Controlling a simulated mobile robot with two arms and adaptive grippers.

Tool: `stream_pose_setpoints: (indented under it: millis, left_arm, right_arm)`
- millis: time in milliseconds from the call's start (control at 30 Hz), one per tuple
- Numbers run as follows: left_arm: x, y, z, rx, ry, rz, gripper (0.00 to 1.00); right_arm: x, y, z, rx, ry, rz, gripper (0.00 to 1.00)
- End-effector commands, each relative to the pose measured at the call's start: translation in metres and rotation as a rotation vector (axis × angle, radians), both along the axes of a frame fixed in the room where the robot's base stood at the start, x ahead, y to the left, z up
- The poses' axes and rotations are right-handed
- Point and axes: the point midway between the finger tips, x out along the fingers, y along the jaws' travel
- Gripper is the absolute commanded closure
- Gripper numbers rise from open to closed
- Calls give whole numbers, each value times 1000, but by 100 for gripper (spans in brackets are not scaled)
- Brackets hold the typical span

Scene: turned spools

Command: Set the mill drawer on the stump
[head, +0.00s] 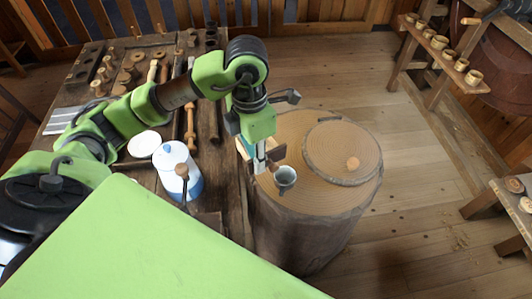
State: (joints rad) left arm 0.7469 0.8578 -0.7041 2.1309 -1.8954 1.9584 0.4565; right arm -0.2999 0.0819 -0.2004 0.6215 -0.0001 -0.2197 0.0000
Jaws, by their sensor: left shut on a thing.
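My left gripper (262,160) points down over the left side of the stump (315,205). It is shut on the mill drawer (277,154), a small brown wooden piece that shows on both sides of the fingers, with a round knob in front. The fingers hide much of the drawer. I cannot tell whether it touches the stump top. My right gripper is not in view.
A small grey cup (286,177) stands on the stump close to the drawer. A round wooden lid (340,140) with a knob lies on the stump's right part. The workbench at left holds turned pieces, a white-and-blue canister (176,168) and a white disc (145,143).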

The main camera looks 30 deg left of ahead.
Motion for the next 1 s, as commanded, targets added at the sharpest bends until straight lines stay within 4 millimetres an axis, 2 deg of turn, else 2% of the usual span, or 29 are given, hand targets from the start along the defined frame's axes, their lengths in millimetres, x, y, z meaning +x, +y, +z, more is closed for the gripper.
stream_pose_setpoints:
  millis: [33, 133, 300, 400, 633, 800, 1000]
  left_arm:
    - [12, 3, -2, -2, 5, 4, 96]
    - [36, 9, -12, -2, 3, 3, 96]
    - [62, 15, -46, -2, 4, 1, 96]
    - [73, 18, -60, -1, 2, -2, 96]
    - [84, 21, -76, -1, 3, -2, 96]
    - [84, 21, -98, -1, 4, -3, 96]
    - [85, 22, -107, 0, -1, -4, 96]
  right_arm:
    - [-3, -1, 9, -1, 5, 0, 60]
    - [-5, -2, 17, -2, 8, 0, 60]
    - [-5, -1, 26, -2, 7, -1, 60]
    - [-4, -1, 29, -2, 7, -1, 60]
    - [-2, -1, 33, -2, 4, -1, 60]
    - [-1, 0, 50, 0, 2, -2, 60]
    - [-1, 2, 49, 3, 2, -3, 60]
